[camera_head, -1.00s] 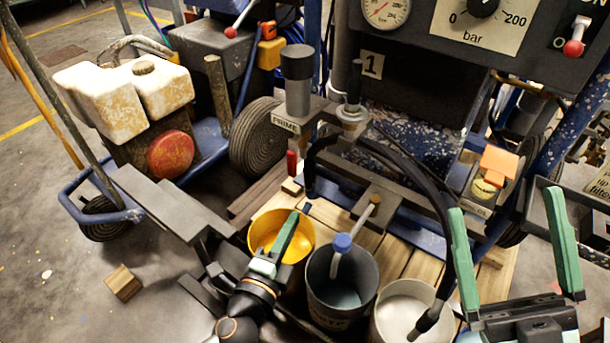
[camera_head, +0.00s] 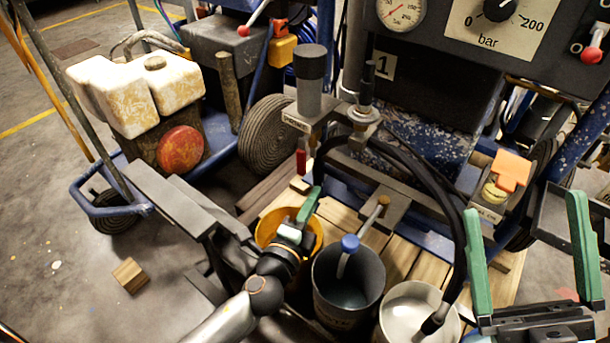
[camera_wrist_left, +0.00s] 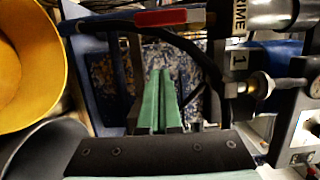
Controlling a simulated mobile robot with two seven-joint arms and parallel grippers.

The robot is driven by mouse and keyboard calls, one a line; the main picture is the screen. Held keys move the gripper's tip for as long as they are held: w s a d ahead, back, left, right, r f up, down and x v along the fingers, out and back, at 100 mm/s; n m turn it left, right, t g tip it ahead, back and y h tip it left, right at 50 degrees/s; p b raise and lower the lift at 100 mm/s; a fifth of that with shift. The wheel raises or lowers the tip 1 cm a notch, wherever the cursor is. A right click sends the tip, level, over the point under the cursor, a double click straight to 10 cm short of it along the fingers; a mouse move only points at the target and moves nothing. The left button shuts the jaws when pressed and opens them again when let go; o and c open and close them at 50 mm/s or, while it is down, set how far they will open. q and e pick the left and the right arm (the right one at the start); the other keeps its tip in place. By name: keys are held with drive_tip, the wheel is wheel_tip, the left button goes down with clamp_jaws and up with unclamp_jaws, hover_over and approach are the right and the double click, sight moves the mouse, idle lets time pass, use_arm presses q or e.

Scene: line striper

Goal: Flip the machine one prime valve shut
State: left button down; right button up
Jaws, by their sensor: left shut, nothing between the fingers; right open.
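The machine one prime valve has a red lever (camera_head: 301,162) hanging down below the PRIME label (camera_head: 296,122). In the left wrist view the red lever (camera_wrist_left: 170,17) lies across the top, beside the PRIME label (camera_wrist_left: 240,15). My left gripper (camera_head: 311,200) is shut and empty, with its green fingertips just below the lever and apart from it, over the yellow bucket. Its shut fingers (camera_wrist_left: 161,88) also show in the left wrist view. My right gripper (camera_head: 525,208) is open and empty at the lower right.
A yellow bucket (camera_head: 265,230), a dark grey bucket (camera_head: 345,312) and a white-filled bucket (camera_head: 400,295) stand below the valve. A black hose (camera_head: 452,215) runs into the white-filled one. The control panel (camera_head: 450,45) overhangs on the right.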

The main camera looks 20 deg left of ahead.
sight(301, 158)
use_arm(q)
drive_tip(key=w+a, duration=0.3)
drive_tip(key=w, duration=0.2)
drive_tip(key=shift+a, duration=0.2)
